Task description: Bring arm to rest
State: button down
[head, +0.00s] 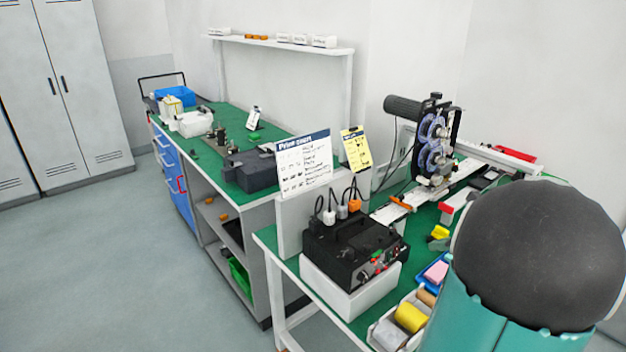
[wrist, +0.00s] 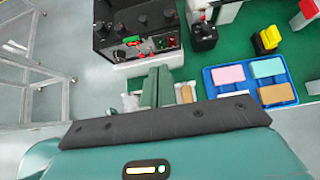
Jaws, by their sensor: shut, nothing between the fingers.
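My gripper (wrist: 158,80) shows in the wrist view, its two teal fingers together and nothing between them. The fingertips point toward the front of the black control box (wrist: 135,25), above the bench's near edge. A teal and black part of my arm fills the lower right of the head view and hides some of the bench. The gripper itself cannot be made out in the head view.
The control box (head: 355,250) sits on a white base on the green-topped bench (head: 270,240). A blue tray (wrist: 225,88) with coloured blocks lies right of the fingers. A reel machine (head: 435,140) stands behind. Open floor (head: 110,260) lies left.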

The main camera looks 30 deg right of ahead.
jog(key=w+a+r+n+g+y, duration=0.1)
jog(key=w+a+r+n+g, duration=0.15)
jog(key=a+n, duration=0.7)
jog(key=w+a+r+n+g+y, duration=0.15)
jog(key=w+a+n, duration=0.3)
jog(key=a, duration=0.95)
jog(key=s+a+n+h, duration=0.1)
jog(key=s+a+n, duration=0.3)
jog(key=a+n, duration=0.5)
jog(key=s+a+r+n+h, duration=0.1)
jog(key=s+a+n, duration=0.3)
jog(key=a+n, duration=0.5)
jog(key=n+h, duration=0.1)
jog(key=n, duration=0.1)
jog(key=shift+a+n, duration=0.35)
jog(key=shift+n, duration=0.05)
